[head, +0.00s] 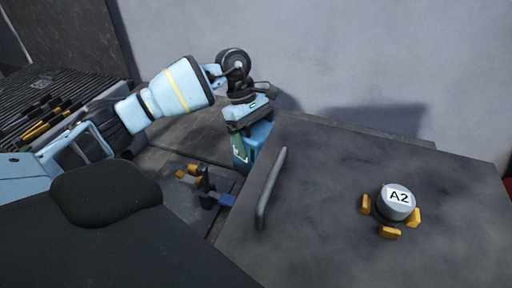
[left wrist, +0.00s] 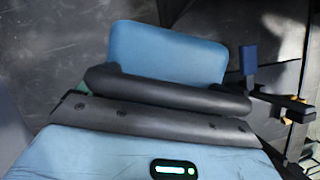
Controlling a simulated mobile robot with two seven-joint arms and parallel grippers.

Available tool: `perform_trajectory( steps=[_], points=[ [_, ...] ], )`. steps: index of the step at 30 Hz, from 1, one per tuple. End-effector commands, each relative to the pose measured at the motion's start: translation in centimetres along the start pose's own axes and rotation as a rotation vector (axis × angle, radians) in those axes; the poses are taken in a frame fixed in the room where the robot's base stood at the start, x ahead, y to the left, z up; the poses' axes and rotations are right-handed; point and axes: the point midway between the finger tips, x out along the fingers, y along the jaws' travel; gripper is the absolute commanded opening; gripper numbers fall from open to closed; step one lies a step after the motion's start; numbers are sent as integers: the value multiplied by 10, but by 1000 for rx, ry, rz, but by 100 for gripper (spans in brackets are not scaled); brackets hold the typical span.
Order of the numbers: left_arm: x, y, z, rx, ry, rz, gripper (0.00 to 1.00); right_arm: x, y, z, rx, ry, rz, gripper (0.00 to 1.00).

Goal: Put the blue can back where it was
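The blue can (head: 260,136) has a green patch with white marks on its side in the head view. It is upright or nearly so, directly below my left gripper (head: 248,122), beside the left edge of the grey top. In the left wrist view the can (left wrist: 168,50) shows blue beyond the dark finger bar (left wrist: 165,90), which covers part of it. The gripper appears shut on the can; the far finger is hidden. I cannot tell whether the can touches a surface below. My right gripper is in neither view.
A dark stand (head: 205,187) with yellow and blue ends is left of the grey top (head: 330,215). A raised handle (head: 270,188) lies along that top's left side. A round grey piece marked A2 (head: 396,203) sits among yellow brackets. A wall (head: 380,50) rises behind.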

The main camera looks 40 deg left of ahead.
Motion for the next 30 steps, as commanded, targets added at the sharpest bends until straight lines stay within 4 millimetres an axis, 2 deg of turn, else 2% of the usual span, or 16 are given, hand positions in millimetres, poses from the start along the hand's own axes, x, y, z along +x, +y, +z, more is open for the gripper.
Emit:
perform_trajectory(
  steps=[1, 11, 23, 30],
  points=[
    [0, 0, 0, 0, 0, 0, 70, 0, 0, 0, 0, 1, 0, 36],
    [0, 0, 0, 0, 0, 0, 27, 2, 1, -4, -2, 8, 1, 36],
    [-11, 1, 5, 2, -2, 7, 27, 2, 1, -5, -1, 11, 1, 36],
    [-47, 2, 20, 5, -3, 10, 27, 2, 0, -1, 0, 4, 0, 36]
  ],
)
